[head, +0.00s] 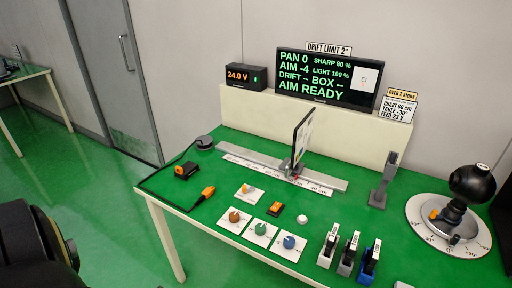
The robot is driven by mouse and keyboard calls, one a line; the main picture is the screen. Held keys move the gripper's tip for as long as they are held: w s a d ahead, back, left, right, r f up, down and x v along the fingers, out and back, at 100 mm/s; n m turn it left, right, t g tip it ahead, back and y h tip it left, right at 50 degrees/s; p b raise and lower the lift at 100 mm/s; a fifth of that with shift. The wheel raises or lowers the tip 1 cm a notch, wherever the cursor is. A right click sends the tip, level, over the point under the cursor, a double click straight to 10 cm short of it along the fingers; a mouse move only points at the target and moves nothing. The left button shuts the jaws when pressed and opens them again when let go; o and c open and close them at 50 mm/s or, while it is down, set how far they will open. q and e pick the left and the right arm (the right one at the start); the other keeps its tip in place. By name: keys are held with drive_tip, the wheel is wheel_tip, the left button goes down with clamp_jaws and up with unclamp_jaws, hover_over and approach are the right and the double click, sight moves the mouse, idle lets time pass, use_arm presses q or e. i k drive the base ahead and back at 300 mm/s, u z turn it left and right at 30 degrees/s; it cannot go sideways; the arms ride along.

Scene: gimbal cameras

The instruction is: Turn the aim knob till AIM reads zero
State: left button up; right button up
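The black display (328,79) at the back reads PAN 0, AIM -4, SHARP 80 %, LIGHT 100 %, DRIFT --, BOX -- and AIM READY. Three knobs on white plates sit near the front edge of the green table (352,206): a brown-orange knob (235,216), a green knob (261,229) and a blue knob (289,242). Their labels are too small to read, so I cannot tell which is the aim knob. Neither gripper shows. A dark part at the lower left seems to be my own arm.
Behind the knobs are an orange lever switch (247,190), an orange-topped block (275,208) and a white button (302,220). An upright panel (302,140) stands on a rail. Several upright clamps (328,246) stand to the right, and a black ball-head device (470,190) stands on a round dial.

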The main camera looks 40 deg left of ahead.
sight(260, 229)
drive_tip(key=u, duration=1.2)
